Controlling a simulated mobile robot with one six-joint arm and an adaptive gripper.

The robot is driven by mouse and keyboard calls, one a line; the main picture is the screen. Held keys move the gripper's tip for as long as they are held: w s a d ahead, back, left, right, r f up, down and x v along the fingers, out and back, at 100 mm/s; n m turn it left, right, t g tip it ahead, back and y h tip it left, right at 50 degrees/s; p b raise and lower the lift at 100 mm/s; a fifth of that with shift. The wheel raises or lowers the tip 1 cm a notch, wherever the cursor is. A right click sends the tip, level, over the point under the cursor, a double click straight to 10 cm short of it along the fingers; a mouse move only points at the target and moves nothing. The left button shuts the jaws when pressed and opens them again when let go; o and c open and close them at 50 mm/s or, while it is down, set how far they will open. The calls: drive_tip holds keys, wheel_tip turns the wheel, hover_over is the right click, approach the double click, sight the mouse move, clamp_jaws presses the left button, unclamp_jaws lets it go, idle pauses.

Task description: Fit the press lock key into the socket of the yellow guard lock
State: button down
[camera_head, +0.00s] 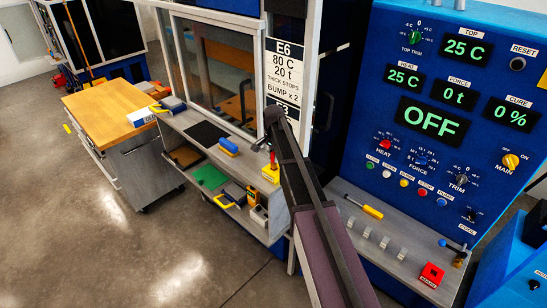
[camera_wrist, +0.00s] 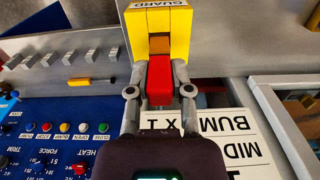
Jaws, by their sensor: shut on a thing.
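The yellow guard lock (camera_wrist: 180,28), labelled GUARD, is at the top of the wrist view, with an orange-brown recessed face in its middle. My gripper (camera_wrist: 160,70) is shut on the red key (camera_wrist: 160,84), one finger on each side. The key's far end lines up with the orange-brown face; I cannot tell whether it is apart, touching or inside. In the head view the yellow lock (camera_head: 271,175) is small at the right end of the grey bench, with the red key (camera_head: 273,160) just above it. My arm hides part of that area.
The blue press panel (camera_head: 450,110) stands on the right, its display reading OFF. A wooden-topped cart (camera_head: 107,112) stands left. The floor at lower left is clear.

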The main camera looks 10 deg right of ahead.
drive_tip(key=shift+f+b, duration=1.25)
drive_tip(key=shift+f, duration=0.05)
drive_tip(key=shift+c, duration=2.2)
unclamp_jaws()
drive_tip(key=shift+r, duration=0.15)
